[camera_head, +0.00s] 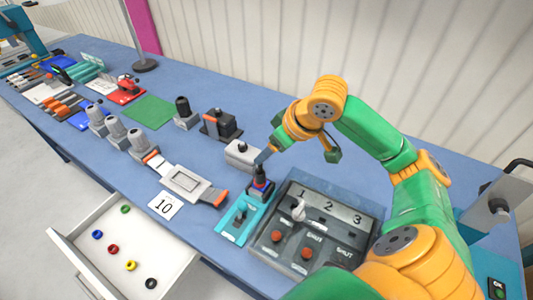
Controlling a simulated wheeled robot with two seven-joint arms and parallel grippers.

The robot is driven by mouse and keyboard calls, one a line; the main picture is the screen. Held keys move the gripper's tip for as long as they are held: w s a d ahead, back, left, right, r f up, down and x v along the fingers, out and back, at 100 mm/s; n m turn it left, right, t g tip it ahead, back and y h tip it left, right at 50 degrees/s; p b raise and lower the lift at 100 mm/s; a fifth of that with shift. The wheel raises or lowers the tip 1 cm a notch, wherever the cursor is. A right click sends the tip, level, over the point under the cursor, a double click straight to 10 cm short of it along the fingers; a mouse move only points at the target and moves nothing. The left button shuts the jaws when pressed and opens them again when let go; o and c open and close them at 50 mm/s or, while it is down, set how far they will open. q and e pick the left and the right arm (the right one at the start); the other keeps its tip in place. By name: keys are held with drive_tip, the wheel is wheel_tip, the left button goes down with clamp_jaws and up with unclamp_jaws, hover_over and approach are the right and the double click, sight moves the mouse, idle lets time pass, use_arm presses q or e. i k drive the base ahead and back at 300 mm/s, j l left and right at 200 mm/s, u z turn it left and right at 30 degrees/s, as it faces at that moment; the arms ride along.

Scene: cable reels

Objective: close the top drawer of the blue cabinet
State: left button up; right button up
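A white drawer (88,268) stands pulled out at the lower left, below the front edge of the long blue-topped unit (230,85). Several small coloured rings lie inside it. Its right end is cut off by the picture's bottom edge. I cannot tell whether it is the top drawer, as no other drawer shows. A green and orange arm comes in from the right, and I take it to be my right one. Its end (268,152) hangs over the worktop, well away from the drawer. Its finger state is unclear. My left gripper is not in view.
A grey control panel (355,222) with levers and red buttons lies by the arm. A teal plate (235,230), a card marked 10 (165,205) and a grey frame (185,181) lie near the front edge. The floor (30,170) left of the drawer looks clear.

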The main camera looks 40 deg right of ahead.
sight(158, 254)
drive_tip(key=k+j, duration=1.25)
